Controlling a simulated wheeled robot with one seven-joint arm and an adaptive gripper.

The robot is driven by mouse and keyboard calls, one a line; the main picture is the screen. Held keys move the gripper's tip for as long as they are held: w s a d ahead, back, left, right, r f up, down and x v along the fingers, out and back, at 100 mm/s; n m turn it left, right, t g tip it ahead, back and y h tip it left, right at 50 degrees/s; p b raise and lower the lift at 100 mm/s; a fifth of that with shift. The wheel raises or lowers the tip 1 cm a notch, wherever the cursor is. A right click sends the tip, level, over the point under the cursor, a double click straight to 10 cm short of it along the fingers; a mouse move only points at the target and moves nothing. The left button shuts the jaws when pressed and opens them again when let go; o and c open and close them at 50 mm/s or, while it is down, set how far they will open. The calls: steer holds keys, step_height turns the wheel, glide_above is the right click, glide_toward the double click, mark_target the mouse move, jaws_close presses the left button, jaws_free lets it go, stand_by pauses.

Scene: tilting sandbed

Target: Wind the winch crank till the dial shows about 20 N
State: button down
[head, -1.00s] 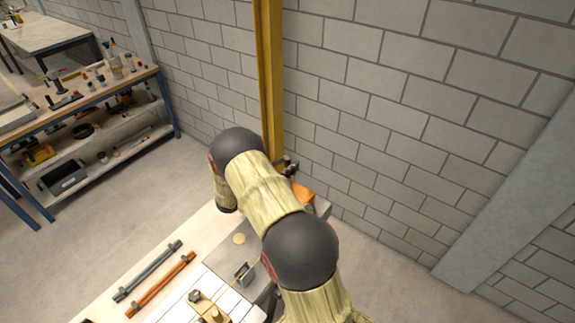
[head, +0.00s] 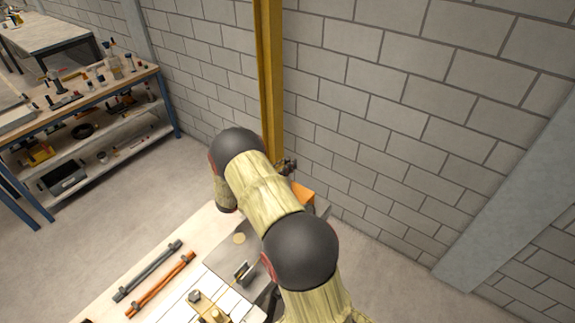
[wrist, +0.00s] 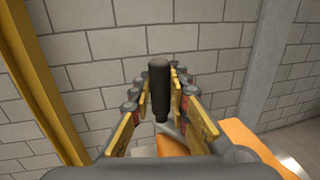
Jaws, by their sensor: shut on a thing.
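In the wrist view my gripper (wrist: 160,95) is shut on a dark, upright cylindrical crank handle (wrist: 159,82), with one yellow-padded finger on each side of it. An orange part (wrist: 225,140) shows below and to the right of the handle. In the head view my arm covers most of the winch; an orange part (head: 302,193) shows just right of the arm, by the yellow post. The crank arm is mostly hidden. I cannot make out a dial or its reading in either view.
A yellow post (head: 269,80) stands against the block wall (head: 400,110) behind the bench (head: 125,285). A grey bar (head: 148,271) and an orange bar (head: 160,285) lie on the bench at left. A shelf bench (head: 75,100) stands at far left.

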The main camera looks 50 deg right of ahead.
stand_by(0.3)
steer(key=shift+s+d+m+g+y+b, duration=0.3)
steer(key=shift+s+m+g, duration=0.35)
steer(key=shift+g, duration=0.3)
steer(key=shift+s+d+m+g+y+b, duration=0.35)
steer(key=shift+s+m+g, duration=0.25)
steer(key=shift+g, duration=0.3)
steer(key=shift+s+d+m+g+y+b, duration=0.15)
steer(key=shift+s+d+m+g+b, duration=0.2)
steer(key=shift+s+m+g, duration=0.45)
steer(key=shift+w, duration=0.15)
steer(key=c, duration=1.7)
jaws_free()
steer(key=shift+w+a, duration=0.1)
steer(key=v, duration=1.1)
steer(key=shift+w+a+f, duration=0.1)
steer(key=shift+w+a, duration=0.15)
steer(key=shift+a, duration=0.05)
